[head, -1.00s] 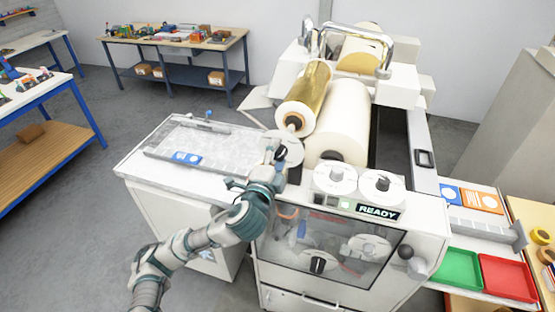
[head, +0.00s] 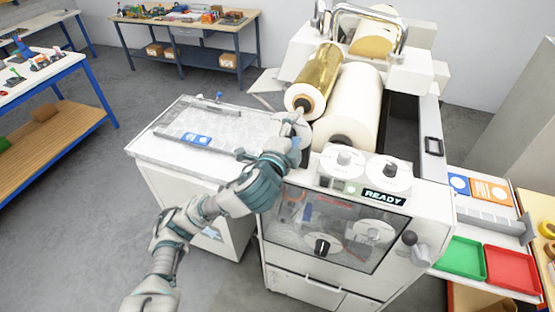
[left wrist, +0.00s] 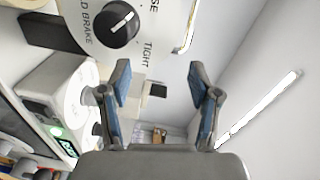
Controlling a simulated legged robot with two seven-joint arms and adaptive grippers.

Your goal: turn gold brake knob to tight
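The gold brake knob (left wrist: 122,26) is round and black with a white line, on a white dial (left wrist: 146,42) at the top of the left wrist view. The line slants up to the right, roughly toward lettering ending in "SE"; "TIGHT" reads lower right. In the head view my left gripper (head: 298,132) covers the knob, and part of the white dial (head: 305,142) shows behind it. In the left wrist view the left gripper (left wrist: 160,82) is open and empty, its fingers apart and below the knob in the picture. My right gripper is not in view.
The gold roll (head: 318,78) sits just above the dial, beside a wide white roll (head: 350,105). Two more white dials (head: 342,161) and a READY display (head: 384,198) are to the right. A flat bed (head: 225,130) lies to the left.

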